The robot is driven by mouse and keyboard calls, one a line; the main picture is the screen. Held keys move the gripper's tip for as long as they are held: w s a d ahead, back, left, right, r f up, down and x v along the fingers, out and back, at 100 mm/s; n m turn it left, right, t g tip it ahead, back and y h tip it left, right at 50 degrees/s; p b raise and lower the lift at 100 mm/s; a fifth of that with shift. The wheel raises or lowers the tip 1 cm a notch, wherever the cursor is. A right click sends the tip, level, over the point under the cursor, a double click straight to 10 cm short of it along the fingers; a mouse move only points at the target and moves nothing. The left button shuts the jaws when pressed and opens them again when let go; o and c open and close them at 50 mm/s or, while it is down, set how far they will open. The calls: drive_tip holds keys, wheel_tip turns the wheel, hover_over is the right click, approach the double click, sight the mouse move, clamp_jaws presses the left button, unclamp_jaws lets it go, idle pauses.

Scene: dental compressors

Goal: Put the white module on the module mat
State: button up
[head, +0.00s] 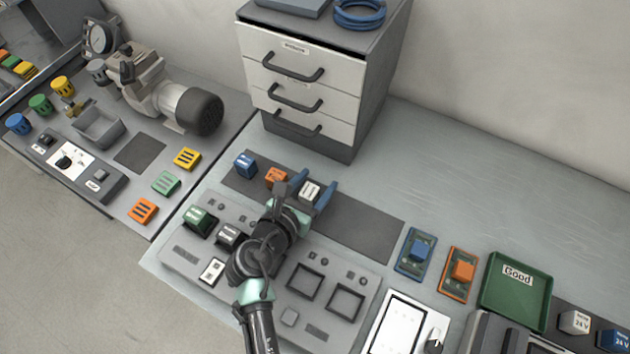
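The white module (309,191) is a small block with a dark-marked label. It appears to sit on the dark grey module mat (365,229), in line with a blue module (245,165) and an orange module (276,177). My gripper (313,188) has its blue fingers on either side of the white module. The fingers look spread, with a slim gap at the right one. Whether either finger touches the module is hard to tell. My wrist hides part of the mat's front edge and the panel below.
The right part of the mat is bare. A drawer cabinet (300,80) stands behind. A green "Good" tray (515,285) and blue and orange boards lie right.

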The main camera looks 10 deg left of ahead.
drive_tip(key=shift+r, duration=0.1)
drive_tip(key=shift+s+a+r, duration=0.15)
drive_tip(key=shift+s, duration=0.1)
drive_tip(key=p+v, duration=0.1)
drive_tip(key=v, duration=1)
drive_tip(key=shift+s, duration=0.25)
drive_tip(key=w+d+r+m+t+y, duration=0.15)
drive_tip(key=w+r+m, duration=0.35)
drive_tip(key=r, duration=0.5)
drive_tip(key=w+r+m+t, duration=0.3)
drive_tip(key=w+r+m, duration=0.1)
drive_tip(key=r+m, duration=0.5)
drive_tip(key=w+d+r+m+t+y, duration=0.15)
drive_tip(key=w+r+m, duration=0.3)
drive_tip(key=r, duration=0.65)
drive_tip(key=s+d+r+m+t, duration=0.2)
drive_tip(key=s+r+m+t, duration=0.1)
drive_tip(key=r, duration=0.6)
drive_tip(key=s+d+r+m+t, duration=0.2)
drive_tip(key=s+r+m, duration=0.3)
drive_tip(key=r, duration=0.5)
drive_tip(key=s+d+r+m+t+y, duration=0.1)
drive_tip(key=s+d+r+m+t, duration=0.2)
drive_tip(key=r+m, duration=0.3)
wheel_tip(320, 180, up, 4)
drive_tip(key=shift+s+f+t, duration=0.15)
drive_tip(key=shift+s+t, duration=0.15)
drive_tip(key=shift+s, duration=0.35)
